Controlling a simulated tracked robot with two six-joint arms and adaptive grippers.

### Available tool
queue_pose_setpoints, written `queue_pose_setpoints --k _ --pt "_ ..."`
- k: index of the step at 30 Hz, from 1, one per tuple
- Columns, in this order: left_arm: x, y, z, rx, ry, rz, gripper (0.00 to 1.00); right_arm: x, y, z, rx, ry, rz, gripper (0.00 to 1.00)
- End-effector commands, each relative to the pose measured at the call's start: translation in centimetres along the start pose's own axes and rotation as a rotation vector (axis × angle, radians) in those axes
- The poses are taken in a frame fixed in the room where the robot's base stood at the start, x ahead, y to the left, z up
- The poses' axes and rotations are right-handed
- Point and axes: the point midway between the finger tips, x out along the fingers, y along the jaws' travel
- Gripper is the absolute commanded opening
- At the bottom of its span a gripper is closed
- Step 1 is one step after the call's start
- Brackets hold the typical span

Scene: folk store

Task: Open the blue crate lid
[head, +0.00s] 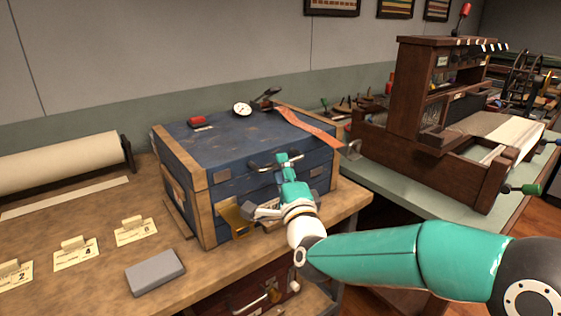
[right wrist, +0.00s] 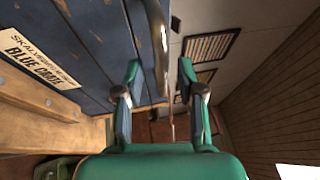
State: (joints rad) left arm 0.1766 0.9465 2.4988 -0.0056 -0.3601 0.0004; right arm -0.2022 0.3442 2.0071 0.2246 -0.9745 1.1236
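The blue crate (head: 200,160) with pale wooden corner strips stands on the wooden table, its lid (head: 210,132) shut flat. A metal handle (head: 262,162) is on its front. My right gripper (head: 284,163) is at the front of the crate, by this handle. In the right wrist view its two fingers (right wrist: 159,85) are apart, and the metal handle bar (right wrist: 158,40) runs into the space between them. I cannot tell whether they touch it. A "BLUE CRATE" label (right wrist: 35,60) shows on the planks there. My left gripper is in neither view.
On the lid lie a red object (head: 197,120), a round white dial (head: 242,109) and an orange strap (head: 308,126). A grey block (head: 155,272) and numbered cards (head: 77,254) lie at the left. A wooden loom (head: 420,150) stands at the right.

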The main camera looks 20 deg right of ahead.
Motion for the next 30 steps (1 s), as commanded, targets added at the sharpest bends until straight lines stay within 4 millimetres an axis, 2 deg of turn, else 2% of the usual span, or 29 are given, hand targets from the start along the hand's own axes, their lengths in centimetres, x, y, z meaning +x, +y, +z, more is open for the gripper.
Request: queue_pose_setpoints --k 3,6,16,23,30 --pt "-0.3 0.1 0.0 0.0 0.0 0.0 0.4 1.4 0.0 0.0 0.0 0.0 0.001 0.38" --pt "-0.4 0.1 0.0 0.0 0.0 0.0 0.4 2.0 0.0 0.0 0.0 0.001 0.001 0.38" --pt "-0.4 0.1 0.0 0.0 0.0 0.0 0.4 2.2 0.0 -0.1 0.0 0.001 0.001 0.38" --pt "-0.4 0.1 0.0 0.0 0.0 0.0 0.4 2.2 0.0 -0.1 0.0 0.001 0.001 0.0" --pt "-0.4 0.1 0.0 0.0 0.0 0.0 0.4 2.2 0.1 -0.1 0.0 0.001 0.003 0.0"
